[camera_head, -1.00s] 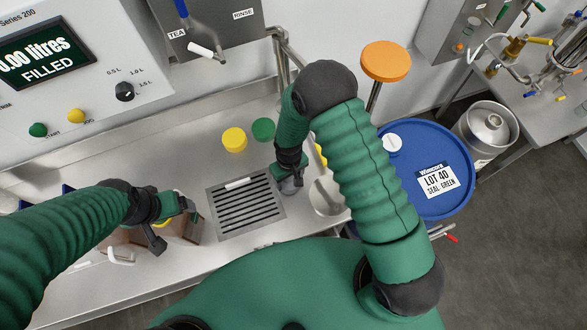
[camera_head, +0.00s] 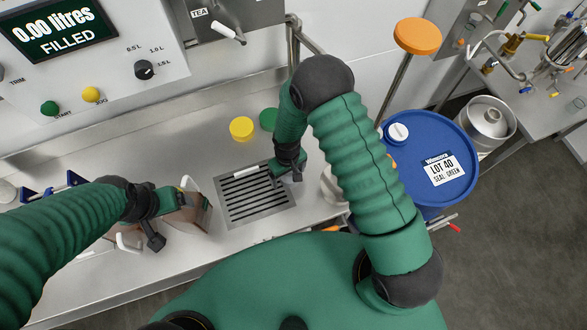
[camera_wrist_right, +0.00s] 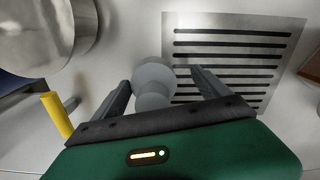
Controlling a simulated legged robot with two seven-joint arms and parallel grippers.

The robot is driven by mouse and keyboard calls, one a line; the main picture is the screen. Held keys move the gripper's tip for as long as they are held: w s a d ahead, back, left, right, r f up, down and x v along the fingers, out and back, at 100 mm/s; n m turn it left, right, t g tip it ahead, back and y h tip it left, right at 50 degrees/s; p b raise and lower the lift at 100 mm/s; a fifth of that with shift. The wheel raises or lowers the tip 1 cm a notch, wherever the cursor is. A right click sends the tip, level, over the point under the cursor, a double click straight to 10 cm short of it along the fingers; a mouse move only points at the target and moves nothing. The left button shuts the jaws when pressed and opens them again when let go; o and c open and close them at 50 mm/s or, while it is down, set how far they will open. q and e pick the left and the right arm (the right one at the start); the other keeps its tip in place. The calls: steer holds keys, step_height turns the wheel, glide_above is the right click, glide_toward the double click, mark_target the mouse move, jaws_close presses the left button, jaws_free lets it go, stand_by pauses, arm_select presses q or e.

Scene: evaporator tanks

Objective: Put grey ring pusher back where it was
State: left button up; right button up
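The grey ring pusher (camera_wrist_right: 153,78), a pale grey rounded piece, is between the two fingers of my right gripper (camera_wrist_right: 162,88) in the right wrist view. The fingers stand apart, with a visible gap on the pusher's right side, so the gripper looks open around it. In the head view my right gripper (camera_head: 289,174) is low at the right edge of the slotted drain grate (camera_head: 232,217) and mostly hides the pusher. My left gripper (camera_head: 165,222) is beside brown containers (camera_head: 188,217) on the bench; its finger opening is not clear.
A yellow cap (camera_head: 241,128) and a green cap (camera_head: 269,119) sit behind the grate. A steel vessel (camera_wrist_right: 45,35) is close to my right gripper. A blue drum (camera_head: 462,155) and an orange disc on a stem (camera_head: 417,36) stand to the right.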

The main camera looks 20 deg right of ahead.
mark_target(284, 177)
steer(key=r, duration=0.2)
steer(key=a+r, duration=0.1)
steer(key=shift+w+r, duration=0.1)
steer(key=shift+w, duration=0.15)
steer(key=s+d+r, duration=0.2)
steer(key=d+r, duration=0.2)
steer(key=r, duration=0.9)
arm_select(q)
steer(key=shift+d+f+b, duration=0.3)
steer(key=shift+d+b, duration=0.05)
steer(key=shift+b, duration=0.15)
arm_select(e)
steer(key=s+d+r+m+t, duration=0.2)
steer(key=s+d+r+m, duration=0.1)
steer(key=s+d+r, duration=0.2)
steer(key=shift+s+r+t, duration=0.3)
steer(key=shift+s+r, duration=0.9)
steer(key=shift+s, duration=0.05)
